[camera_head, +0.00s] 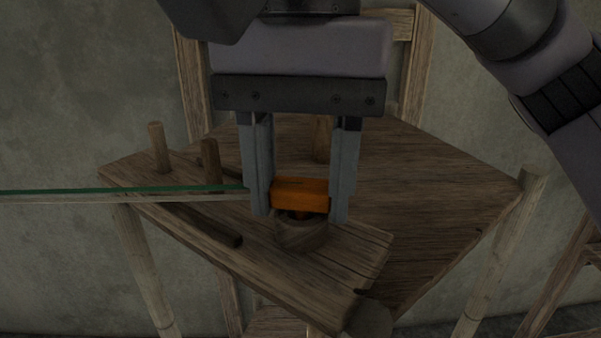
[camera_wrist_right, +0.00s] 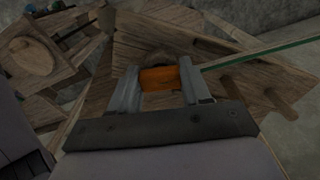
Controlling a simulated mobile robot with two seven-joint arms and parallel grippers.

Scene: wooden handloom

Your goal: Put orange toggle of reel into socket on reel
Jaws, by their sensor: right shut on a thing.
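The orange toggle (camera_head: 300,194) is a block with a short stem below it. My right gripper (camera_head: 303,208) is shut on it from both sides, pointing down. The toggle sits directly over a round wooden socket (camera_head: 300,234) on the reel's plank (camera_head: 345,262). The stem's lower end is hidden by the socket's rim, so I cannot tell how deep it is. In the right wrist view the toggle (camera_wrist_right: 159,78) lies between the fingertips, with the dark round socket (camera_wrist_right: 157,57) just beyond it. My left gripper is not in view.
Wooden pegs (camera_head: 159,147) stand on the plank's left part. A green-edged glass-like strip (camera_head: 120,192) runs in from the left to the gripper's left finger. A wooden table top (camera_head: 430,180) spreads behind and right. A rounded wooden end (camera_head: 369,318) is at the front.

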